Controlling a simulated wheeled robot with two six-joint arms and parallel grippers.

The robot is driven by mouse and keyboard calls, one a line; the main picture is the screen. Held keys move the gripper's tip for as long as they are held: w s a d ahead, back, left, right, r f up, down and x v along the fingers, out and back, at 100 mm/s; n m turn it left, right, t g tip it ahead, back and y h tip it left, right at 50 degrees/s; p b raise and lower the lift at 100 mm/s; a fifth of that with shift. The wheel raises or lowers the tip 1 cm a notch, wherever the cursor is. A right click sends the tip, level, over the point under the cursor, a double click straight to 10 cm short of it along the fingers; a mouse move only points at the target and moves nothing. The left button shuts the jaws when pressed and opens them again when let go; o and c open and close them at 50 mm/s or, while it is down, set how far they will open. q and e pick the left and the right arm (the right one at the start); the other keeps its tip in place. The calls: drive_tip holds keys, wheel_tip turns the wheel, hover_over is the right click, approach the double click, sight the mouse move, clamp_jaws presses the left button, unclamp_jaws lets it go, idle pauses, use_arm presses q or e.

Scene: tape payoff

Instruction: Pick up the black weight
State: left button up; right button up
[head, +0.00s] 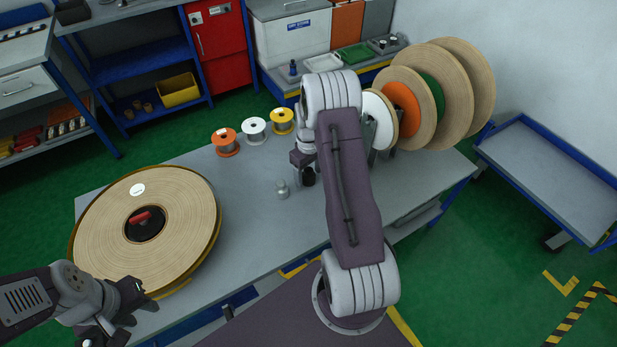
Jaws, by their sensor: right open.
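The black weight (308,178) is a small dark cylinder on the grey table, partly hidden by my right arm. A small silver weight (282,189) stands just left of it. My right gripper (303,161) is open, pointing down just above and behind the black weight in the picture; my arm hides part of it, so I cannot tell whether it touches the weight. My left gripper (122,307) is at the front left, beside the near edge of the big tape reel (180,213); its jaw state is unclear.
Small orange (226,142), white (254,130) and yellow (282,121) spools stand behind the weights. Large reels (462,85) stand on the table's right. The tabletop (247,205) between the big reel and the weights is clear. A blue-edged cart (550,170) stands at right.

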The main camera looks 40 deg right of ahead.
sight(309, 169)
drive_tip(key=shift+r, duration=0.15)
clamp_jaws()
wheel_tip(309, 169, up, 4)
drive_tip(key=shift+r, duration=0.2)
drive_tip(key=s+d+r, duration=0.1)
drive_tip(key=s+r, duration=0.5)
drive_tip(key=s, duration=0.5)
drive_tip(key=shift+s+d+r, duration=0.25)
drive_tip(key=shift+s+r, duration=0.05)
